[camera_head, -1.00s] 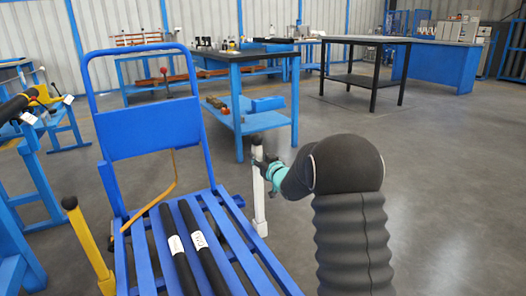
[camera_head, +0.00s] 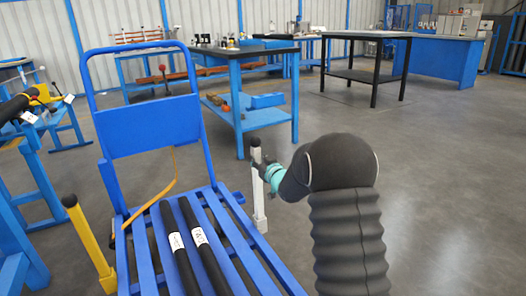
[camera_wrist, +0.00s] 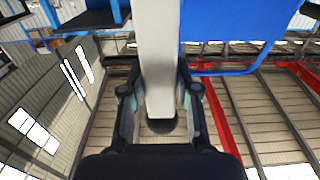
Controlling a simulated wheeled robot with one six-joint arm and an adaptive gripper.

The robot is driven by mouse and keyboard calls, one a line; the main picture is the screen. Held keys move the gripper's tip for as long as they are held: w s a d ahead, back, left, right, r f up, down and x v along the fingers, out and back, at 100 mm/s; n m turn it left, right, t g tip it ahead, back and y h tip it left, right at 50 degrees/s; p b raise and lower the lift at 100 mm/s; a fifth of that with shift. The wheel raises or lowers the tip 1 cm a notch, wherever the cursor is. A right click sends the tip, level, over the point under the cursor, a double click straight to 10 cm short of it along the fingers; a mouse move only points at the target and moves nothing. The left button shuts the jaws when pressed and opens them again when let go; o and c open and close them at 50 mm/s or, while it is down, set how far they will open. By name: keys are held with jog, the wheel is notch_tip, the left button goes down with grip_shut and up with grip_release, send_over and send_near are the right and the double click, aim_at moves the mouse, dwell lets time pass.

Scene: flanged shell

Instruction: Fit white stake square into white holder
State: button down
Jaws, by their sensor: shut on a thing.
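The white stake (camera_head: 258,188) stands about upright at the right side of the blue cart, with a black cap on its top end. My gripper (camera_head: 262,166) is shut on it just below the cap. The wrist view shows my gripper (camera_wrist: 160,95) with a finger on each side of the white stake (camera_wrist: 158,55); the black cap lies between the fingers. A slightly wider white piece (camera_head: 260,223) at the stake's foot looks like the white holder. At this size I cannot tell whether the stake is inside it, or square to it.
The blue cart (camera_head: 150,135) has a slatted deck with two black rods (camera_head: 203,250) bearing white labels. Blue workbenches stand behind; floor at right is clear.

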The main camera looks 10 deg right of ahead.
aim_at(257, 150)
jog(key=shift+f, duration=1.4)
jog(key=shift+r, duration=0.3)
jog(key=shift+a+r+p, duration=0.1)
jog(key=shift+r+p, duration=0.5)
jog(key=shift+r, duration=0.3)
jog(key=shift+r+p, duration=0.3)
jog(key=shift+r, duration=0.25)
jog(key=shift+w+a+r+p, duration=0.1)
jog(key=shift+a+r+p, duration=0.1)
jog(key=shift+r, duration=0.15)
jog(key=shift+w+a+r+p, duration=0.1)
jog(key=shift+r+p, duration=0.1)
jog(key=shift+r, duration=0.1)
jog(key=shift+d+r+p, duration=0.2)
jog(key=shift+r+p, duration=0.1)
jog(key=shift+r, duration=0.2)
jog(key=shift+d+r+p, duration=0.15)
jog(key=shift+r+p, duration=0.15)
jog(key=shift+r, duration=0.15)
jog(key=shift+a, duration=0.15)
